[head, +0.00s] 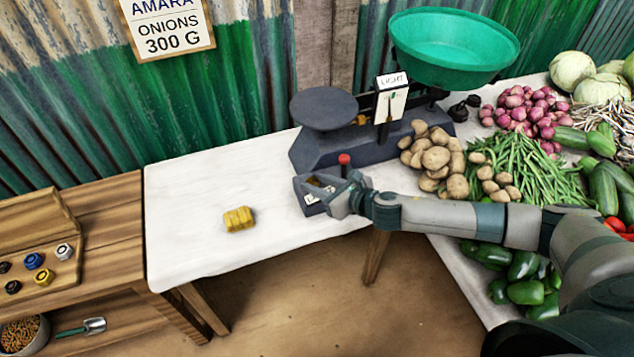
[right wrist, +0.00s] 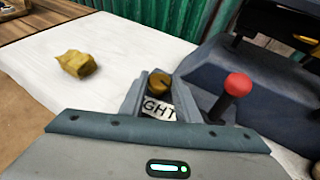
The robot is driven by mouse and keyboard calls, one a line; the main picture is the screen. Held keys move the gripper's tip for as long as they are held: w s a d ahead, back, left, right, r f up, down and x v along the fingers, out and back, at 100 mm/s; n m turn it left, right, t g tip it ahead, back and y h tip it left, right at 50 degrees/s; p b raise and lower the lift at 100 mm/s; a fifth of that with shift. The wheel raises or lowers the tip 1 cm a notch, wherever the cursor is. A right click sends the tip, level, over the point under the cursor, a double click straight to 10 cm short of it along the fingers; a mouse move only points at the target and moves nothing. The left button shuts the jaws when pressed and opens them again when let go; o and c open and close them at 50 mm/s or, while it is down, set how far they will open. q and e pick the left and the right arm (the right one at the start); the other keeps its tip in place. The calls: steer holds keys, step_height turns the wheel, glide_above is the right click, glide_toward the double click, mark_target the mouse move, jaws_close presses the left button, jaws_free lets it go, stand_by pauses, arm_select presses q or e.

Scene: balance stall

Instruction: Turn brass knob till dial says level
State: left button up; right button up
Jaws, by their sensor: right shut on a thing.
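The balance scale (head: 340,145) stands at the back of the white table. It has a flat dark pan (head: 323,108) on the left and a green bowl (head: 455,48) on the right. Its dial (head: 391,103) shows a card that reads "LIGHT". My right gripper (head: 326,187) is at the small box at the front of the scale. In the right wrist view its fingers are shut on the brass knob (right wrist: 158,83), with a label ending in "GHT" beside it. The knob is largely hidden in the head view. My left gripper is not in view.
A red-topped lever (head: 344,160) stands close beside my right gripper. A yellow bundle (head: 239,219) lies on the bare left part of the white table (head: 190,205). Potatoes (head: 435,157) and green beans (head: 520,170) lie right of the scale, behind my right arm.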

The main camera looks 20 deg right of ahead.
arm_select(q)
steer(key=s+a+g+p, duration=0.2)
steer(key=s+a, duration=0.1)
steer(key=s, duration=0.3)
arm_select(e)
steer(key=shift+s+a+r+m+t+h, duration=0.1)
steer(key=shift+a+r+m+t+h, duration=0.1)
steer(key=shift+m+h, duration=0.25)
steer(key=shift+a+r+m+t+h, duration=0.1)
steer(key=shift+m+t+h, duration=0.1)
steer(key=shift+m+h, duration=0.25)
steer(key=m+h+p, duration=0.1)
steer(key=p, duration=0.1)
steer(key=m+h+p, duration=0.2)
steer(key=shift+a+t, duration=0.2)
steer(key=shift+t, duration=0.1)
steer(key=shift+a+f+m+h+p, duration=0.15)
steer(key=shift+m+h+p, duration=0.6)
steer(key=shift+h, duration=0.45)
arm_select(q)
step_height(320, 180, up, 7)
steer(key=p, duration=0.1)
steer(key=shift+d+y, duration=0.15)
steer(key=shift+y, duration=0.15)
arm_select(e)
steer(key=shift+m+h, duration=1.05)
steer(key=shift+h, duration=0.15)
steer(key=shift+f, duration=0.1)
steer(key=o, duration=1)
